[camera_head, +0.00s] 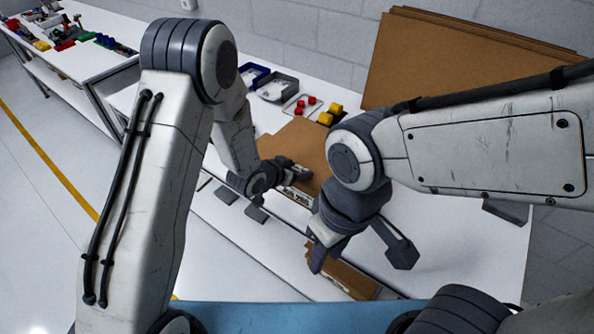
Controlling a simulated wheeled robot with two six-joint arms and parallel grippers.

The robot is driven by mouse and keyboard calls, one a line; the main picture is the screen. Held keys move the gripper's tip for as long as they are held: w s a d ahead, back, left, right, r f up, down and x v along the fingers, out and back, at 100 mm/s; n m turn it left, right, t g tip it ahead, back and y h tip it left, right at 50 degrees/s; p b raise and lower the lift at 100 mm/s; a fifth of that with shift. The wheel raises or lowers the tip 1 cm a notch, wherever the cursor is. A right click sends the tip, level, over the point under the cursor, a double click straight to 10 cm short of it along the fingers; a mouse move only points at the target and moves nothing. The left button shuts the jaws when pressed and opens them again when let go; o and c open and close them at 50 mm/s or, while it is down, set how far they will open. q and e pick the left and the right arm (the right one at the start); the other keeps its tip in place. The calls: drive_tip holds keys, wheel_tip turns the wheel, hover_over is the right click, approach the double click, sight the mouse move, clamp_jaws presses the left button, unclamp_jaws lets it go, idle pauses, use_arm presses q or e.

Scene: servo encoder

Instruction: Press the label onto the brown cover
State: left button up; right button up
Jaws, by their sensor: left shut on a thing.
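A flat brown cover (299,140) lies on the white table in the middle. My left gripper (292,172) is over its front part, with the fingers shut; what they hold is small and mostly hidden, and I take it to be the label. A pale strip with dark marks (298,196) shows just below these fingers at the cover's front edge. My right gripper (360,252) is nearer to me, with its fingers wide apart and nothing seen between them. It hangs above a brown piece (345,281) at the table's front edge.
Grey and blue bins (277,87), a tray with red parts (301,105) and yellow blocks (331,113) stand behind the cover. Large brown boards (455,62) lean against the wall. Another table (85,62) with colourful parts is at far left.

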sight(298, 170)
use_arm(q)
drive_tip(key=shift+f, duration=0.15)
drive_tip(key=o, duration=1.4)
drive_tip(key=shift+s, duration=0.1)
drive_tip(key=shift+c, duration=0.2)
drive_tip(key=shift+a, duration=0.1)
drive_tip(key=shift+s+a+r+p, duration=0.3)
drive_tip(key=shift+s+a+r, duration=0.05)
drive_tip(key=shift+s+r, duration=0.1)
drive_tip(key=shift+p+v, duration=0.6)
drive_tip(key=shift+v, duration=1.05)
drive_tip(key=shift+r, duration=0.1)
wheel_tip(298, 170, up, 7)
drive_tip(key=s+a+p, duration=0.1)
drive_tip(key=s+p, duration=0.1)
drive_tip(key=p, duration=0.2)
drive_tip(key=shift+p, duration=0.4)
